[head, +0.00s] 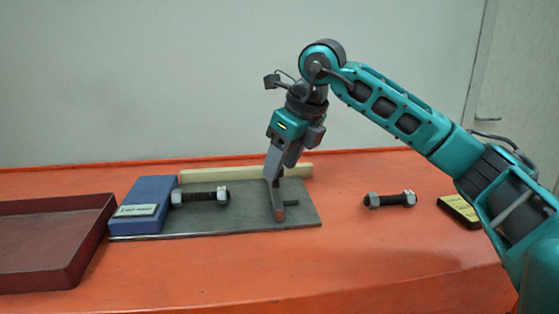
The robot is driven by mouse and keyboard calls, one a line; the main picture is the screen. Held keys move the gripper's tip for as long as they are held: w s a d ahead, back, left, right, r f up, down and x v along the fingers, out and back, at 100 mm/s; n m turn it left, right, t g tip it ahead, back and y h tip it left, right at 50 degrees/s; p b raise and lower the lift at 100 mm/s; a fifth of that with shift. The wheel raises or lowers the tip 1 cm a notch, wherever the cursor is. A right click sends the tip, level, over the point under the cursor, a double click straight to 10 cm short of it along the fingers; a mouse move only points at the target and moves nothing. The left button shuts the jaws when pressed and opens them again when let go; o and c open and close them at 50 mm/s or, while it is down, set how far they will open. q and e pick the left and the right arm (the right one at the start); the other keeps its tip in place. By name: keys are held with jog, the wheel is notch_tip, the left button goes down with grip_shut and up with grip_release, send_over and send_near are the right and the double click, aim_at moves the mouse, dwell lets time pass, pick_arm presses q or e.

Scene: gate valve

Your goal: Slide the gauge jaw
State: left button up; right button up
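The gauge's dark grey base plate (240,218) lies on the orange table with a blue block (144,205) at its left end. The gauge jaw (278,206), a narrow grey-brown piece, stands toward the plate's right side. A dark bolt with light nuts (203,197) lies between the block and the jaw, near the block and with a gap to the jaw. My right gripper (274,173) points down at the jaw's upper part, its fingers at or touching it. Its fingers overlap in this view, so their grip is unclear. My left gripper is not in view.
A pale wooden strip (235,174) runs along the plate's back edge. A dark red tray (88,250) stands at the left. A second bolt (390,199) and a black and yellow box (459,209) lie at the right. The table's front is clear.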

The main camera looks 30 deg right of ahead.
jog(key=shift+o, duration=0.3)
jog(key=shift+a, duration=0.15)
jog(key=shift+s+r, duration=0.1)
jog(key=shift+r, duration=0.4)
jog(key=p+v, duration=0.2)
jog(key=v, duration=1)
jog(key=shift+s+f, duration=0.1)
jog(key=shift+f, duration=0.05)
